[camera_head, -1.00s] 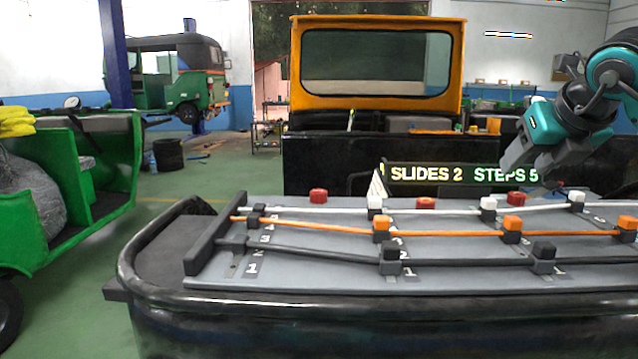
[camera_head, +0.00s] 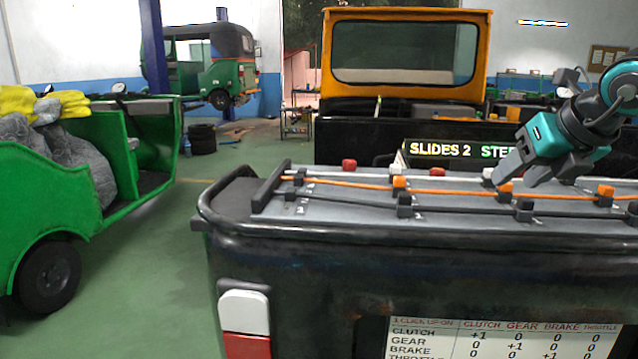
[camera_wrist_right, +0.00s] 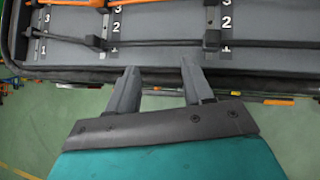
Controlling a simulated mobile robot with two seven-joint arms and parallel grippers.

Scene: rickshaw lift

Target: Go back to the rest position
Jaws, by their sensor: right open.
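My right gripper (camera_head: 504,176) comes in from the right in the head view, over the right part of the panel. In the right wrist view its two fingers (camera_wrist_right: 160,85) stand apart with nothing between them, beside the panel's dark edge. The grey panel (camera_head: 345,214) carries orange, black and white rods with small block sliders, such as an orange slider (camera_head: 399,184) and a black slider (camera_head: 404,205). My left gripper is not in view.
The panel lies on a black rickshaw body (camera_head: 300,265) with a printed table sign (camera_head: 500,339). A green rickshaw (camera_head: 150,185) stands at the left. Green floor (camera_head: 150,285) is free between them.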

